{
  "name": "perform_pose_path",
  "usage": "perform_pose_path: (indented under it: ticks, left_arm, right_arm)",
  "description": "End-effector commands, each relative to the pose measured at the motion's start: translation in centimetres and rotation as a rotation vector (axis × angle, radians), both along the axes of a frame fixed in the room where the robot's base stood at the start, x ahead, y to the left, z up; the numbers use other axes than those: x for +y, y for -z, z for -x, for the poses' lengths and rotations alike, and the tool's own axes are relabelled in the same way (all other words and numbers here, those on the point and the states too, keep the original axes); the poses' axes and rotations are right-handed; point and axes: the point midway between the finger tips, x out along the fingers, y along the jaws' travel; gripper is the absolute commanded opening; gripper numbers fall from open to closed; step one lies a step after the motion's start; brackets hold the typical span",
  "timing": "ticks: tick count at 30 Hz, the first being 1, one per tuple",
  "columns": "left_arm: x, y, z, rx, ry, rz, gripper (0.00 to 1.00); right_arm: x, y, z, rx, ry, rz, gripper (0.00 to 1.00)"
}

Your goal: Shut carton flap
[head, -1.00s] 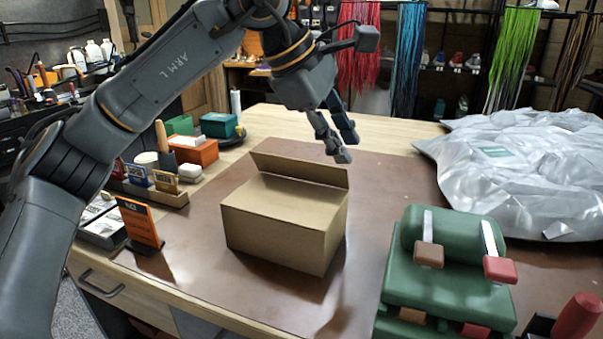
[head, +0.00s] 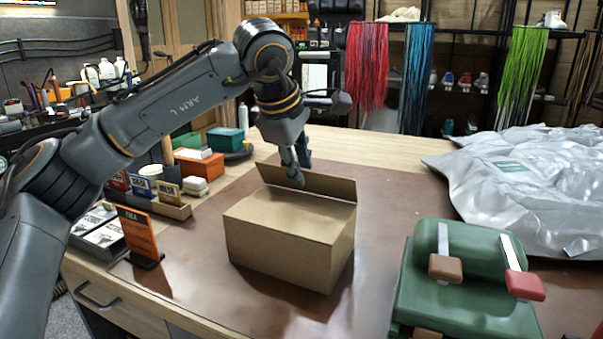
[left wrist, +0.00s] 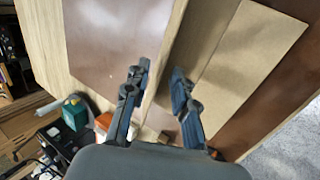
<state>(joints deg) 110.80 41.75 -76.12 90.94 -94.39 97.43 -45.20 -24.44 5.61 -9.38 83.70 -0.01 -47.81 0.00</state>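The brown carton (head: 275,251) stands on the brown mat, its top face covered. One carton flap (head: 325,186) stands up along the far edge, tilted back. My left gripper (head: 299,165) is at the flap's upper edge, left of its middle, with one finger on the near side and the other behind. In the left wrist view my left gripper (left wrist: 157,75) has its fingers apart. The flap (left wrist: 166,62) shows edge-on between them, and the carton's top (left wrist: 235,55) lies to the right. I cannot tell whether a finger touches the flap. My right gripper is out of view.
A green bag or roll with straps (head: 468,262) lies right of the carton. Crumpled silver sheeting (head: 530,190) covers the right back. An orange sign (head: 139,233) and a small card tray (head: 172,205) stand left.

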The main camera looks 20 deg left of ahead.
Motion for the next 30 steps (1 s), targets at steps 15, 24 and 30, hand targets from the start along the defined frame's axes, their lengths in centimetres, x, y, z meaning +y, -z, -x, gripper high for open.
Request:
perform_pose_path:
  ticks: [15,24,30]
  left_arm:
    - [-0.06,1.50,-0.85,-0.001,-0.001,0.001,0.22]
    - [-0.06,1.47,-0.83,-0.001,-0.001,0.001,0.00]
    - [-0.06,1.58,-0.79,-0.008,0.000,0.001,0.00]
  right_arm:
    - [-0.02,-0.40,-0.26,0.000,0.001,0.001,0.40]
    - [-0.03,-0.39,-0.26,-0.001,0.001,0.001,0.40]
    - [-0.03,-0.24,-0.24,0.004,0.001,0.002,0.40]
